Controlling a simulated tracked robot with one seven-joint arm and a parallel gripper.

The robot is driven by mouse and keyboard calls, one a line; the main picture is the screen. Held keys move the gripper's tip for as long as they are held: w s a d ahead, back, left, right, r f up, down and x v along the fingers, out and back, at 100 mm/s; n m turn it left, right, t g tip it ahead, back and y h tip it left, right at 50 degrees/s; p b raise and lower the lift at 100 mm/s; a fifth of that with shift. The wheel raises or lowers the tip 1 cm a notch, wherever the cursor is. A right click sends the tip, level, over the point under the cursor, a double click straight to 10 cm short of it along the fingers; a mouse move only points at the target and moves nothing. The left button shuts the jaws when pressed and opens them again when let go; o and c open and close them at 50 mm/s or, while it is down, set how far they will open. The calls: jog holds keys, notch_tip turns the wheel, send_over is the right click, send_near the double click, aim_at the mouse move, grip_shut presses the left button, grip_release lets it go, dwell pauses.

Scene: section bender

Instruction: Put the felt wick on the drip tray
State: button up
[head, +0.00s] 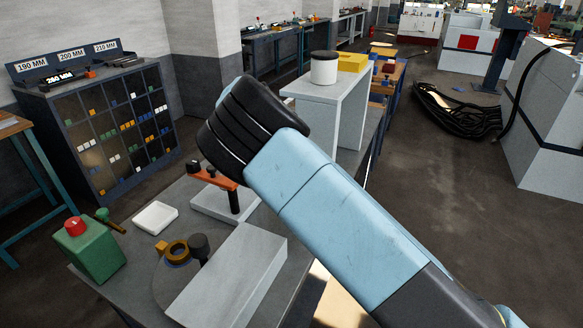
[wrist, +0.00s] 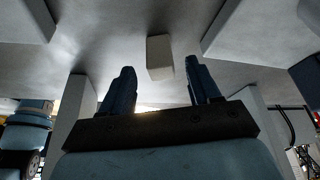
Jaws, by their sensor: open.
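A small pale block (wrist: 160,57), which looks like the felt wick, shows in the wrist view against a grey surface. It is beyond my fingertips and roughly midway between them. My gripper (wrist: 162,85) is open, its two dark fingers apart with nothing between them; I see no contact with the block. In the head view my arm hides the gripper and I cannot make out the wick. A shallow white tray (head: 155,217), which looks like the drip tray, lies empty on the grey bench, left of my arm.
Around the tray stand a green box with a red button (head: 98,248), a green-handled tool (head: 109,219), an orange lever on a dark post (head: 213,177) and a large grey block (head: 229,280). A raised white stand (head: 340,112) carries a white, dark-lidded pot (head: 324,68).

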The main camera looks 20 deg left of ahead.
jog(key=shift+x, duration=1.55)
jog(key=shift+a, duration=0.15)
jog(key=shift+c, duration=0.4)
jog(key=c, duration=1)
